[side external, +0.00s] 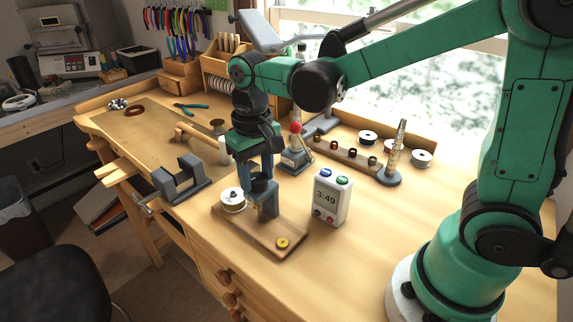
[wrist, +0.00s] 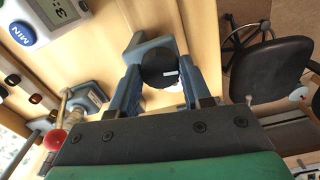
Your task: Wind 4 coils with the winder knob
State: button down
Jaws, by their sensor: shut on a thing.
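The winder has a wooden base (side external: 262,231), a blue-grey upright block (side external: 268,200) and a white spool (side external: 233,201) at its left. My gripper (side external: 262,180) reaches straight down over the upright block. In the wrist view my gripper (wrist: 160,68) has its two blue fingers on either side of the round black winder knob (wrist: 158,68), shut on it. The knob carries a small white mark near its right edge. The grey block (wrist: 151,43) shows behind the knob. In the side view my fingers hide the knob. I cannot tell how many coils are wound.
A timer (side external: 331,197) reading 3:49 stands right of the winder. A wooden rail (side external: 350,157) with several small rings lies behind it. A lever tool with a red ball (side external: 295,127) stands close behind my gripper. A grey vise-like cradle (side external: 180,180) sits left. The front right tabletop is clear.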

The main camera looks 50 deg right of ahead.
jog(key=m, duration=2.2)
jog(key=shift+m, duration=0.3)
jog(key=m, duration=0.6)
jog(key=shift+m, duration=0.4)
jog(key=shift+c, duration=1.9)
grip_release()
